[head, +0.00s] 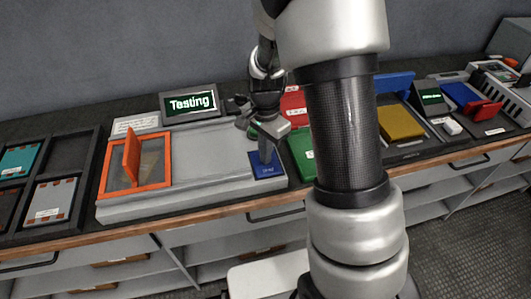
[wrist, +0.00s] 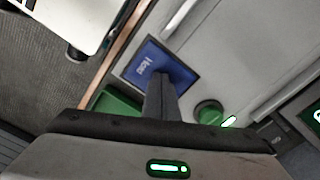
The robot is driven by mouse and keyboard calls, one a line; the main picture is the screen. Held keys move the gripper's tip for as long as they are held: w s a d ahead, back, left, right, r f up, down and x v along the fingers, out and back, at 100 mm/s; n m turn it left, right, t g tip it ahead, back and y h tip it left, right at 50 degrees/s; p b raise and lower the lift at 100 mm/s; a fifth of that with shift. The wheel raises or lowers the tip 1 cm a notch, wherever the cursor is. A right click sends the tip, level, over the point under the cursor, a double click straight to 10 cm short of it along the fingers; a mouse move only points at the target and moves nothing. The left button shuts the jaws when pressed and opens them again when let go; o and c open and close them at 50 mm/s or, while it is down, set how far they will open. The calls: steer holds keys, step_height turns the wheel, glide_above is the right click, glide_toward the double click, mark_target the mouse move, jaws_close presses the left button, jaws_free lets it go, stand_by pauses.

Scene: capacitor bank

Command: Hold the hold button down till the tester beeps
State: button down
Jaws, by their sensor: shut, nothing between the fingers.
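The blue hold button (head: 268,172) is at the front right of the grey tester (head: 215,150). In the wrist view the blue hold button (wrist: 160,62) shows its label, with part of it hidden by my fingers. My gripper (head: 266,160) points down and is shut and empty, its fingertips at the button. In the wrist view my gripper (wrist: 159,82) overlaps the button's lower edge; contact looks likely, but I cannot tell how far the button is pressed.
An orange frame with an upright orange flap (head: 132,158) is on the tester's left. A green round knob (wrist: 208,112) is close to my fingers. A green block (head: 301,155) lies right of the tester. Dark trays (head: 60,190) stand at left; a yellow block (head: 400,122) is at right.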

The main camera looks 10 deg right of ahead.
steer(key=shift+s, duration=0.1)
stand_by(0.4)
step_height(320, 180, up, 9)
steer(key=p, duration=0.7)
stand_by(0.3)
steer(key=s+r+n+t+p, duration=0.1)
steer(key=s+r+n+p, duration=0.15)
steer(key=r, duration=0.65)
steer(key=s+r+n+t+p, duration=0.1)
steer(key=s+r+n+t, duration=0.2)
steer(key=r, duration=0.6)
steer(key=s+r+n+t+p, duration=0.1)
steer(key=s+r+n, duration=0.5)
steer(key=s+r, duration=0.4)
steer(key=s, duration=0.2)
steer(key=shift+s+t+p, duration=0.3)
steer(key=shift+s+p, duration=0.05)
steer(key=shift+p, duration=0.05)
steer(key=shift+n, duration=0.25)
